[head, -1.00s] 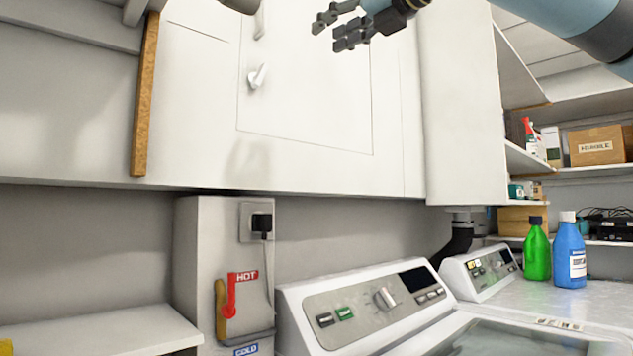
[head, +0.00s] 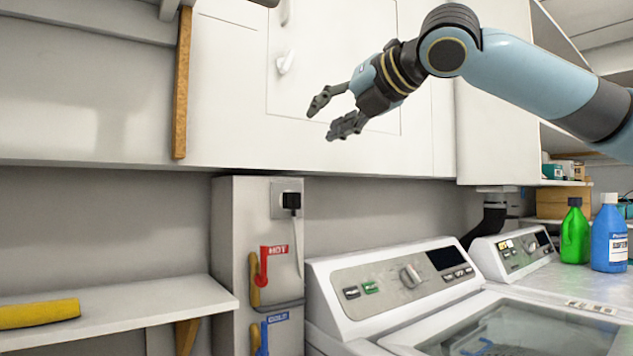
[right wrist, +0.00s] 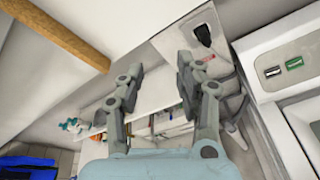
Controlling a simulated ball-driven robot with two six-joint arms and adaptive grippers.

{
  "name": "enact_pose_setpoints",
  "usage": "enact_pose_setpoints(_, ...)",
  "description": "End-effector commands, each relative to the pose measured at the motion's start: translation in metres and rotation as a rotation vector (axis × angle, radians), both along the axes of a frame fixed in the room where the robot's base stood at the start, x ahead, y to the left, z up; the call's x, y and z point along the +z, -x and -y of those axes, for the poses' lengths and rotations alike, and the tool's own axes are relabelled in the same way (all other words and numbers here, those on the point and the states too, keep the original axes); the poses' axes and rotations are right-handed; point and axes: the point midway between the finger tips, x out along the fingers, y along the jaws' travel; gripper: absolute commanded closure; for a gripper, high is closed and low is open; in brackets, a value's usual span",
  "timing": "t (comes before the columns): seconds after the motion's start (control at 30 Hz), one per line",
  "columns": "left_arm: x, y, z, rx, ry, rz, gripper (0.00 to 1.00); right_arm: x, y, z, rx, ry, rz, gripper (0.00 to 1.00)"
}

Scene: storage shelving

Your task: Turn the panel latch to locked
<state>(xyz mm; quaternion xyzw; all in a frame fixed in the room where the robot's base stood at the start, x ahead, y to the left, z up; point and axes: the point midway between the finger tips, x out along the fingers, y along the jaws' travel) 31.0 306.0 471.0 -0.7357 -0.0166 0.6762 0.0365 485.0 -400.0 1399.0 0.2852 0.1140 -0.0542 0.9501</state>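The panel latch (head: 286,65) is a small white handle on the left part of a white panel door (head: 340,85), in the upper cabinet front. It looks tilted, with its upper end toward the right. My right gripper (head: 322,122) is open and empty, to the right of the latch and lower in the head view, apart from it. In the right wrist view the two fingers (right wrist: 160,64) are spread with nothing between them. The latch cannot be made out in that view. My left gripper is not in view.
A wooden strip (head: 182,85) runs down the cabinet at left. Below are a red HOT lever (head: 263,265), a plugged socket (head: 288,200) and a washing machine (head: 395,285). A yellow object (head: 40,313) lies on the left shelf (head: 130,308). Green (head: 575,235) and blue (head: 609,240) bottles stand at right.

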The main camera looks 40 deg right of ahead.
Motion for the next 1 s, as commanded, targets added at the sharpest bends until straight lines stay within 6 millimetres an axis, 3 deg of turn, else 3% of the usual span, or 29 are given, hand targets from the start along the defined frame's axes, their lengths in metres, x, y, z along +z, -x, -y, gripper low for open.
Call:
enact_pose_setpoints(0.3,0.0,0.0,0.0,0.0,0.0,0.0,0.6,-0.068,-0.012,-0.011,-0.047,-0.219,-0.079,0.64)
enact_pose_setpoints(0.5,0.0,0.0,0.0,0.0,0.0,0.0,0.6,-0.096,-0.014,-0.016,-0.077,-0.312,-0.111,0.64)
enact_pose_setpoints(0.7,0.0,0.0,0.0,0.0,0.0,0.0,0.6,-0.106,-0.014,-0.018,-0.09,-0.347,-0.122,0.64)
enact_pose_setpoints(1.0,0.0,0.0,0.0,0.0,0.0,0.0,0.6,-0.106,-0.014,-0.018,-0.091,-0.349,-0.122,0.64)
